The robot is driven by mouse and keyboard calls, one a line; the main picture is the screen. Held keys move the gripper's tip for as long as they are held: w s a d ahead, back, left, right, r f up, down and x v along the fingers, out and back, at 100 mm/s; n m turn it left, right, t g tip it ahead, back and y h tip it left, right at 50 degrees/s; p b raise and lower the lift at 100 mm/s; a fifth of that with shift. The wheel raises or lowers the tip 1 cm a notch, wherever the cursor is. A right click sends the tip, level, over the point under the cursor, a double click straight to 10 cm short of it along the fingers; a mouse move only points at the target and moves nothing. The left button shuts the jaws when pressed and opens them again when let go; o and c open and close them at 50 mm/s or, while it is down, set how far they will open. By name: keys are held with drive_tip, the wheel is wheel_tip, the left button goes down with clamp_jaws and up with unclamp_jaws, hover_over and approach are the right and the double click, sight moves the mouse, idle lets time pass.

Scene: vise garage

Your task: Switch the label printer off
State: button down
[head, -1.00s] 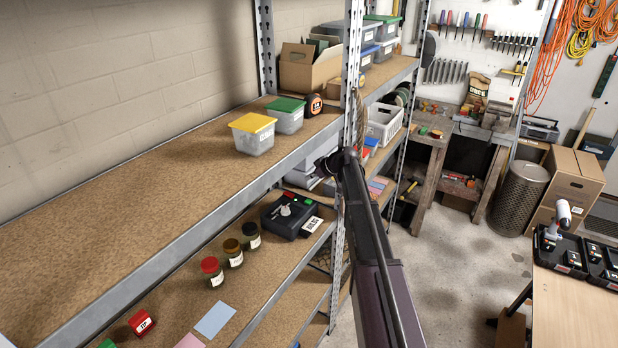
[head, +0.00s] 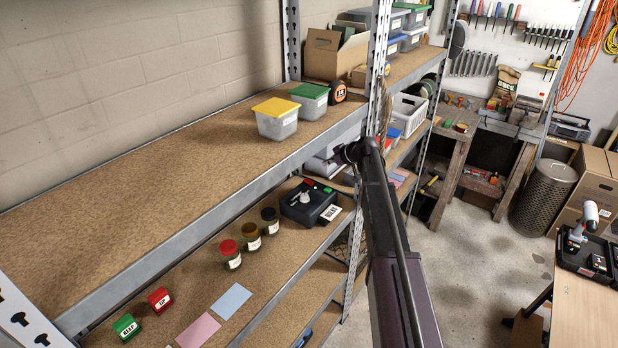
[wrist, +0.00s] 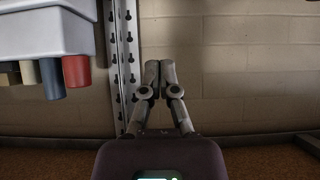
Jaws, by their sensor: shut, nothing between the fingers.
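The label printer (head: 310,203) is a black box on the middle shelf, with a grey-white knob or lever on top, a red and a green spot at its back edge and a printed label at its front right. My arm reaches past it on the right, beside the rack's upright post. My gripper (wrist: 158,78) is shut and empty in the wrist view, its fingertips together before a block wall. The printer does not show in the wrist view. In the head view the fingers are hard to make out at the arm's far end.
Three jars (head: 251,238) stand left of the printer. Red (head: 160,299) and green (head: 127,327) blocks and paper cards (head: 231,300) lie nearer. The upper shelf (head: 150,185) overhangs. A perforated upright (wrist: 121,65) and a white bin (wrist: 45,35) are left of my gripper.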

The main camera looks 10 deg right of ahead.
drive_tip(key=shift+f, duration=0.1)
drive_tip(key=b, duration=0.6)
hover_over(308, 181)
drive_tip(key=f, duration=0.6)
drive_tip(key=shift+s+d+f, duration=0.1)
drive_tip(key=shift+s+d, duration=0.05)
drive_tip(key=shift+d, duration=0.25)
drive_tip(key=shift+a+f+b, duration=0.15)
drive_tip(key=shift+f+b, duration=0.75)
drive_tip(key=shift+b, duration=0.1)
drive_tip(key=shift+a+f+b, duration=0.1)
drive_tip(key=shift+f+b, duration=0.8)
drive_tip(key=shift+b, duration=0.1)
drive_tip(key=shift+w+a, duration=0.1)
drive_tip(key=shift+w, duration=0.1)
